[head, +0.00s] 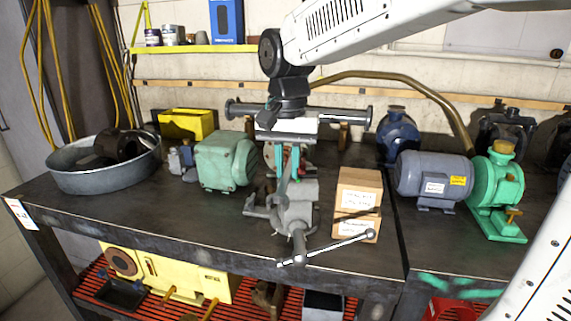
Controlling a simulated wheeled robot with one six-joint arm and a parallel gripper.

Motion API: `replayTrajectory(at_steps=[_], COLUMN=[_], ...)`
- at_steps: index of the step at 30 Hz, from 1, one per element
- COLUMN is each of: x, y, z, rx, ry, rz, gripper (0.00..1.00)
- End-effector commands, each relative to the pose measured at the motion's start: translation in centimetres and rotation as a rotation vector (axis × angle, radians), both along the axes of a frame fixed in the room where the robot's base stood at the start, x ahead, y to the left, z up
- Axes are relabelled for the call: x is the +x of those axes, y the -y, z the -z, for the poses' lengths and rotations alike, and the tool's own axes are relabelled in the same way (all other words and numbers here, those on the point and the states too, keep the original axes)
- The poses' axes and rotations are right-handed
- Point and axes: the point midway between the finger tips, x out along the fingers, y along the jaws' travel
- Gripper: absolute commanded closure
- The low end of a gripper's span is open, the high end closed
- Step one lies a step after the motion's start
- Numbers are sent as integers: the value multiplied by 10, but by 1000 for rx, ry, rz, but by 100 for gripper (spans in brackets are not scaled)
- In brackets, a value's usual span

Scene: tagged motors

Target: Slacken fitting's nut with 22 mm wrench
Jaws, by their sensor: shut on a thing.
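My gripper (287,155) is above the grey bench vise (296,212) in the middle of the bench, pointing down. It is shut on a slim grey tool (284,180), which looks like the wrench and hangs down toward the vise jaws. Its size marking cannot be read. The fitting and its nut cannot be made out; the gripper and tool cover the area over the jaws. I cannot tell whether the tool touches anything there.
A green motor (222,160) stands left of the vise, cardboard boxes (357,203) right. The vise's bar handle (340,247) sticks out in front. A grey motor (433,178) with green pump (495,190) stands right.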

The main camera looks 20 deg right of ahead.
Motion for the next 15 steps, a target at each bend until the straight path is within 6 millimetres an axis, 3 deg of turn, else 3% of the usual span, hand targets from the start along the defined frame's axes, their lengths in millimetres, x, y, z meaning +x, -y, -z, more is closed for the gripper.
replayTrajectory(at_steps=[9,15], x=[-9,-10], y=[19,20], z=[-1,-1], rx=[0,-1], ry=[2,3], rz=[-172,-194], gripper=[100,100])
